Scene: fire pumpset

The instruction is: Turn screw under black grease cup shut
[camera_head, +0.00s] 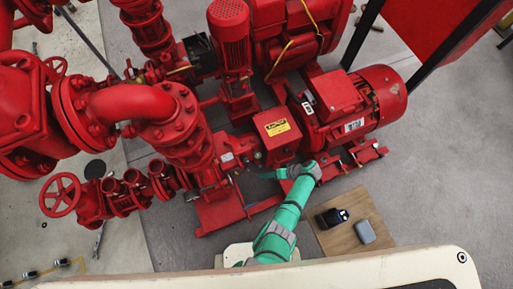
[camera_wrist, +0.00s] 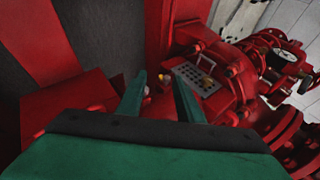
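My gripper (camera_wrist: 160,78) is green, and its two fingers stand apart with a gap between them in the wrist view. In the head view my gripper (camera_head: 268,174) points left, low beside the red pump, in front of the red guard box (camera_head: 277,132) with a yellow label. Small pale and brass-coloured fittings (camera_wrist: 162,86) show between the fingers in the wrist view. Another small brass-coloured fitting (camera_wrist: 207,81) sits to the right by a grey perforated plate. I cannot make out the black grease cup or its screw for certain; contact with the fingers is unclear.
A red motor (camera_head: 352,100) stands to the right of the guard box. Red flanged pipes (camera_head: 135,103) and a handwheel (camera_head: 60,195) are to the left. A wooden board (camera_head: 340,240) with a black item and a grey item lies on the floor beside my arm.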

